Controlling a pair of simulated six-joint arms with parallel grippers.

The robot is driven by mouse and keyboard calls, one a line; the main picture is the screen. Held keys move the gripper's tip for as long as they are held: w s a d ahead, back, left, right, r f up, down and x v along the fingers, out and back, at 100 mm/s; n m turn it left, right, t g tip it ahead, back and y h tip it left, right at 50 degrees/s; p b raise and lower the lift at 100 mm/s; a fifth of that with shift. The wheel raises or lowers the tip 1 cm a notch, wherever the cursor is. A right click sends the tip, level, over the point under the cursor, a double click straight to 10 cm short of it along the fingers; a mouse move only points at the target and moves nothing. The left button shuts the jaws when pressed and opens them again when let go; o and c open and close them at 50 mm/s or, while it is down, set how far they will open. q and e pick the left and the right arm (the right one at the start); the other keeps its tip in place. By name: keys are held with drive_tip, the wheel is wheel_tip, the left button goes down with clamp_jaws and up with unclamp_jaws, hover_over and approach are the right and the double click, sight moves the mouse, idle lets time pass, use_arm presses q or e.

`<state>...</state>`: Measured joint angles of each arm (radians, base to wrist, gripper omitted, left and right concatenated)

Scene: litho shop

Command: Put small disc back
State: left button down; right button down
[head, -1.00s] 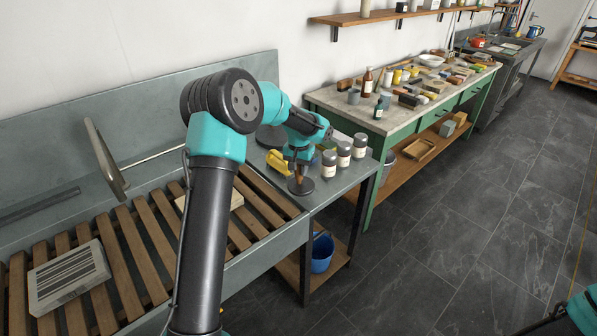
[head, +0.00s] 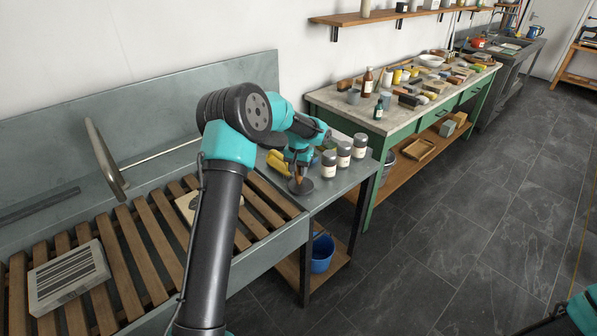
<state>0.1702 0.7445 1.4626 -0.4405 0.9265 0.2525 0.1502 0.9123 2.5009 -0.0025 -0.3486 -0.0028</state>
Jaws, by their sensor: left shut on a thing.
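The small disc (head: 301,187) is a dark round plate with a short brownish handle on top. It is at the front edge of the grey metal side table (head: 335,192), beside the slatted sink. My left gripper (head: 299,172) points down and is shut on the disc's handle. I cannot tell whether the disc touches the table or hangs just above it. My left arm hides part of the table behind it. My right gripper is out of view; only a piece of my right arm shows in the bottom right corner.
Several labelled jars (head: 344,154) stand close right of the gripper, and a yellow object (head: 279,163) lies just left.

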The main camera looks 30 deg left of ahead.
use_arm(q)
drive_tip(key=shift+f, duration=0.25)
drive_tip(key=shift+f, duration=0.15)
drive_tip(key=c, duration=0.8)
unclamp_jaws()
wheel_tip(320, 180, up, 12)
drive_tip(key=shift+r, duration=0.1)
